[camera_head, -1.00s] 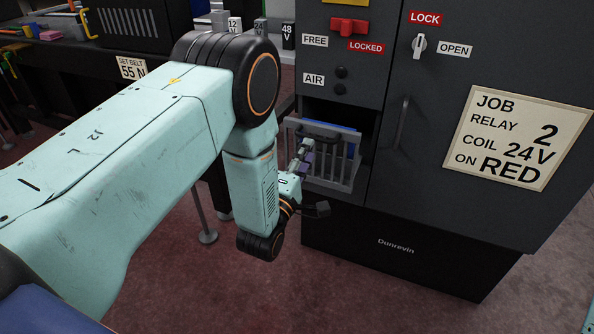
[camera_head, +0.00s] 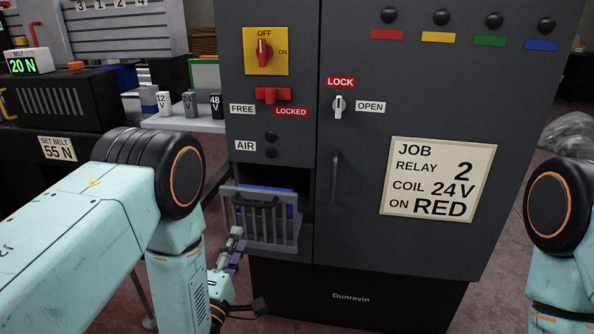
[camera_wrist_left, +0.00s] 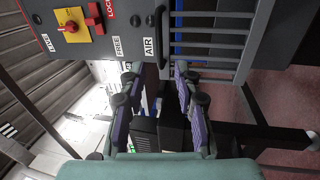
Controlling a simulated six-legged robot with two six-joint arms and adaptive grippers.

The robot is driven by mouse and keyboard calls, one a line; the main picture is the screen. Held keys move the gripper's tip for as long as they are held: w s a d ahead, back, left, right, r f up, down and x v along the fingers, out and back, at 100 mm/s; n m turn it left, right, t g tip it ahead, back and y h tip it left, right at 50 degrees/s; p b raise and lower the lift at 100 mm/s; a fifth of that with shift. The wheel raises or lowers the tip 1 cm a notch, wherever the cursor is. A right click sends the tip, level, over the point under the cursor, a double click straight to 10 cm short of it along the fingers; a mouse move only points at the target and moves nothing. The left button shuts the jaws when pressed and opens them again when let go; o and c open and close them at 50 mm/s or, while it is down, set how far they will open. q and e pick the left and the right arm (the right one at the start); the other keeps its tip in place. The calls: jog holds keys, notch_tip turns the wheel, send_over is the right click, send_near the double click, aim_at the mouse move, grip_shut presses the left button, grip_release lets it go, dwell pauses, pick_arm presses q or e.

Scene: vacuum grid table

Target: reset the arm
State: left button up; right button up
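My left gripper (camera_head: 248,270) is open and empty, just in front of the lower left of a grey slatted basket (camera_head: 288,233) in the cabinet's opening. The basket has a dark handle, and something blue (camera_head: 280,210) shows behind its slats. In the left wrist view, the two fingers of the left gripper (camera_wrist_left: 155,78) stand apart with nothing between them. The basket's slats (camera_wrist_left: 215,48) are beyond the right finger there; I cannot tell whether they touch. My right arm shows at the right edge of the head view, but its gripper is out of view.
The dark cabinet (camera_head: 350,240) fills the middle, with a red switch (camera_head: 263,52), a red lever (camera_head: 272,95), a lock knob (camera_head: 339,106) and a door handle (camera_head: 335,178). A job sign (camera_head: 438,180) is on its door. A bench with a belt display (camera_head: 22,67) stands left.

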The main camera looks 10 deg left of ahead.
pick_arm(q)
jog(key=s+a+f+m+g+p, duration=0.1)
jog(key=s+f+m+g+p, duration=0.1)
jog(key=s+f+m+g, duration=1.3)
jog(key=s+r+m+g+p, duration=0.1)
jog(key=s+g+p, duration=0.4)
jog(key=s, duration=1.6)
jog(key=shift+a+r+m+y, duration=0.4)
jog(key=shift+m, duration=0.1)
